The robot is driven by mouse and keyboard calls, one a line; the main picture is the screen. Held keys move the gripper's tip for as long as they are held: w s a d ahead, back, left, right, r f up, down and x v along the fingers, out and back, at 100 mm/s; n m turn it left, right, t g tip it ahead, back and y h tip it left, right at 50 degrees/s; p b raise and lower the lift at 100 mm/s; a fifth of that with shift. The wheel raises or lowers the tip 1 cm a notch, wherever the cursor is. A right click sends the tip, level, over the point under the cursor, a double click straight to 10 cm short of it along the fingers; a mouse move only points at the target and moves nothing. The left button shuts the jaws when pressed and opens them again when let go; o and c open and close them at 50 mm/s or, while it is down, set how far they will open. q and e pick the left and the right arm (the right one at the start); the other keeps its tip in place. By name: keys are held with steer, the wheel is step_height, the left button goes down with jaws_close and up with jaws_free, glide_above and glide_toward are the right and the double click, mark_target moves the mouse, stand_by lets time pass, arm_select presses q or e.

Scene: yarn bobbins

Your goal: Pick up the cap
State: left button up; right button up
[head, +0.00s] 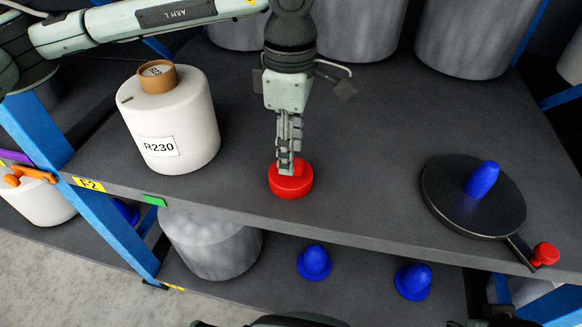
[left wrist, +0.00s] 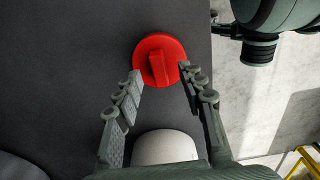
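The red cap (head: 291,186) is a round disc with a raised grip bar. It lies on the dark shelf near its front edge. My left gripper (head: 287,168) points down at the cap from above, and its fingers overlap the cap's upper part in the head view. In the left wrist view the cap (left wrist: 160,50) lies just beyond the fingertips. There the two fingers of the left gripper (left wrist: 161,74) are apart, one to each side of the grip bar, with nothing between them. Whether they touch the cap I cannot tell. My right gripper is not in view.
A white bobbin (head: 190,115) labelled R230 stands left of the cap on the shelf (head: 370,170). A black round plate with a blue peg (head: 482,180) and a red-ended lever (head: 545,254) is at right. Large grey bobbins (head: 470,40) stand behind. Blue pegs (head: 314,262) sit below.

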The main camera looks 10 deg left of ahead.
arm_select(q)
steer(key=shift+f, duration=0.95)
steer(key=shift+c, duration=0.3)
steer(key=shift+w, duration=0.1)
jaws_close()
steer(key=shift+r, duration=0.5)
steer(key=r, duration=0.3)
steer(key=shift+a+r, duration=0.3)
steer(key=s+a+r, duration=0.4)
steer(key=a+r, duration=0.2)
steer(key=a, duration=0.4)
steer(key=shift+a+r+b, duration=0.15)
steer(key=shift+r+b, duration=0.1)
steer(key=shift+b, duration=0.1)
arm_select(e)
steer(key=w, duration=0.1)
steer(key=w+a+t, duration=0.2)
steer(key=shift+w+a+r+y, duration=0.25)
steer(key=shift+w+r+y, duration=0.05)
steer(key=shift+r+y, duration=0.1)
